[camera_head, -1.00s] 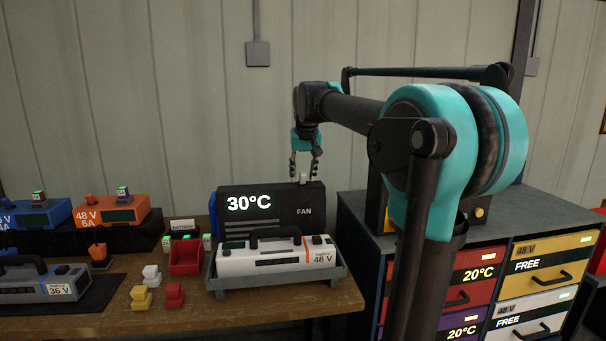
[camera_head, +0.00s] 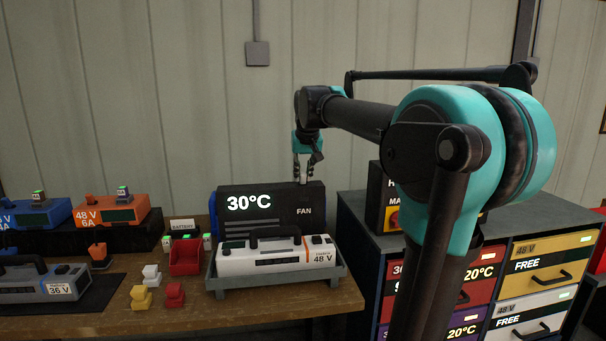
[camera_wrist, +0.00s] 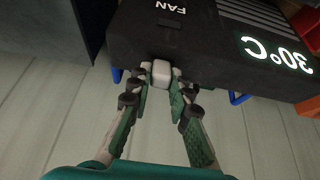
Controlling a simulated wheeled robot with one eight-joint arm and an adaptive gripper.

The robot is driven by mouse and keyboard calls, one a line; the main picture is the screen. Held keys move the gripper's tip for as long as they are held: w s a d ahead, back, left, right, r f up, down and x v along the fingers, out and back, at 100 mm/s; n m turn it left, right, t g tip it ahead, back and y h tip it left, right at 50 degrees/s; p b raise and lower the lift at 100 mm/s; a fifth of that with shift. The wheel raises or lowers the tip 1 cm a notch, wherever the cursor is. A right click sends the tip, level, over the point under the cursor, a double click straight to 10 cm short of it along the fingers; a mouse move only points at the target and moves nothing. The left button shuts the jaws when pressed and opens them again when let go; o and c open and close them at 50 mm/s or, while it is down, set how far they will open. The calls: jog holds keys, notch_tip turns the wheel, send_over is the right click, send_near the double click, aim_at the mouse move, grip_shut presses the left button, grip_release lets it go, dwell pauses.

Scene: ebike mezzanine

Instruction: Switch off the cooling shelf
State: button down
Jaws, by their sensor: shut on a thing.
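The cooling shelf (camera_head: 262,206) is a black unit at the back of the bench, with a lit 30°C display (camera_head: 249,202) and the word FAN on its right. It shows upside down in the wrist view (camera_wrist: 215,45). A white switch knob (camera_wrist: 161,73) stands at its back edge near the FAN label. My gripper (camera_wrist: 161,78) is shut on this knob, with one finger on each side. In the head view my gripper (camera_head: 303,179) points down at the top right of the shelf, and the fingers largely hide the knob.
A white 48 V battery (camera_head: 276,257) sits in a grey tray (camera_head: 214,282) before the shelf. A red bin (camera_head: 186,256) stands to its left. A drawer cabinet (camera_head: 352,222) stands on the right, behind my arm. The wall (camera_head: 200,100) is close behind.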

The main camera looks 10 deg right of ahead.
jog(key=c, duration=1.4)
grip_release()
jog(key=v, duration=1.2)
